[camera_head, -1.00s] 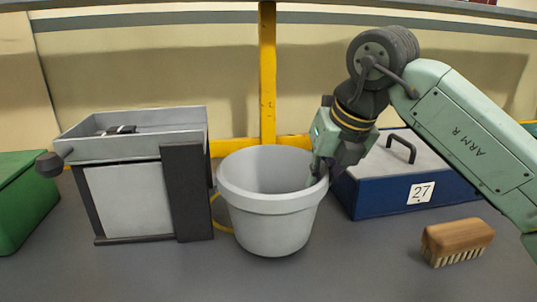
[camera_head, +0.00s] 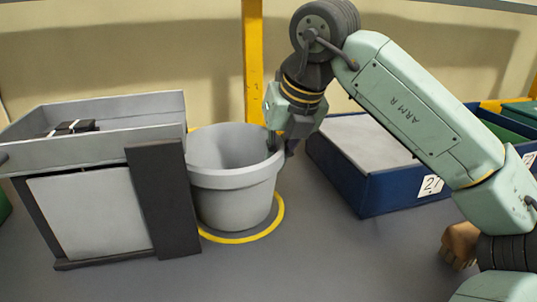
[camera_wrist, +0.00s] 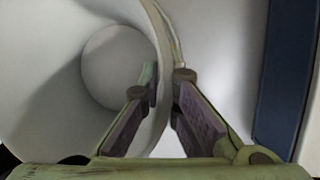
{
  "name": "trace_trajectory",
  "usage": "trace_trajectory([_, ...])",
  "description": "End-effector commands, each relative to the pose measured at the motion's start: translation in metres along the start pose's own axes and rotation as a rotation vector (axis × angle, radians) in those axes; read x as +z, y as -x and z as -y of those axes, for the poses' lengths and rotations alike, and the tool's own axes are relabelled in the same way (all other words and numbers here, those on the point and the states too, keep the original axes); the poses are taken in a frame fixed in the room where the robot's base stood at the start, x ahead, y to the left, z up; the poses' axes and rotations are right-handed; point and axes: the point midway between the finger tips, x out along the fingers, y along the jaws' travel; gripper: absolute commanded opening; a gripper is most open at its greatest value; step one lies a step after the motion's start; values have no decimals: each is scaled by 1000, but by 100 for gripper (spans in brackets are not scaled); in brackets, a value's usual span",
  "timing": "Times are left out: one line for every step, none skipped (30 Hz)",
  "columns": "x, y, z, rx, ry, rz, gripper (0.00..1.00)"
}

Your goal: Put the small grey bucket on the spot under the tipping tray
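The small grey bucket (camera_head: 232,205) is upright, close against the right side of the tipping tray's stand. My gripper (camera_head: 280,148) is shut on the bucket's right rim. In the wrist view my gripper (camera_wrist: 167,80) has one finger inside the bucket (camera_wrist: 60,90) and one outside, with the rim between them. A yellow ring (camera_head: 240,240) on the bench shows in front of and to the right of the bucket's base; the rest is hidden. I cannot tell whether the base touches the bench. The grey tipping tray (camera_head: 115,137) sits level on its stand at the left, a dark item in it.
A blue box (camera_head: 385,195) labelled 27 stands at the right behind my arm; it also edges the wrist view (camera_wrist: 277,80). The wooden brush (camera_head: 459,240) is partly hidden by my arm. A yellow post (camera_head: 252,60) rises behind the bucket. The front middle of the bench is clear.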

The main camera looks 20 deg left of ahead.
Motion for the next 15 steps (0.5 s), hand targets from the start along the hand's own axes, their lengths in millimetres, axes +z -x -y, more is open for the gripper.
trace_trajectory([-2,-3,1,1,-2,4,0])
trace_trajectory([-1,-3,1,0,-3,4,0])
trace_trajectory([-1,-2,1,0,-3,4,0])
trace_trajectory([-1,-1,1,0,-3,4,0])
trace_trajectory([-1,-1,1,0,-3,4,0])
trace_trajectory([-1,-1,1,0,-3,4,0])
trace_trajectory([-1,-1,1,0,-3,4,0])
trace_trajectory([-1,-2,1,0,-3,4,0])
trace_trajectory([-1,-2,1,0,-3,4,0])
trace_trajectory([-2,-4,1,0,-3,4,0])
trace_trajectory([-2,-5,1,-1,-3,4,0])
trace_trajectory([-3,-5,2,-1,-2,3,4])
trace_trajectory([-2,-4,1,-1,-2,3,6])
trace_trajectory([-2,-4,1,-1,-2,3,8])
trace_trajectory([-2,-4,1,-1,-2,3,10])
